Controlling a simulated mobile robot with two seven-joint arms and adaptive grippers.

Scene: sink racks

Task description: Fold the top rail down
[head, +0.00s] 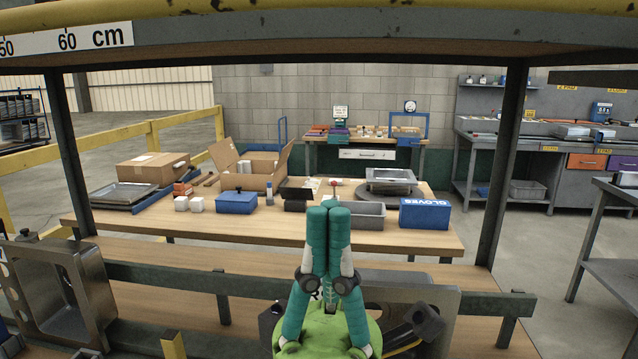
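A dark green rail (190,281) runs across the lower part of the rack, from the left steel sink to a capped end at the right. I take it for the top rail; it stands raised and roughly level. My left gripper (328,208) has a green body and two teal fingers. It points upward in front of the rail and hides its middle. Its fingers are pressed together with nothing seen between them. I cannot tell whether it touches the rail. My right gripper is not in view.
A steel sink (62,290) stands at the left and a steel panel (405,298) behind my gripper. The rack's overhead beam (330,35) and dark uprights frame the view. A wooden table (270,226) with boxes and trays stands beyond.

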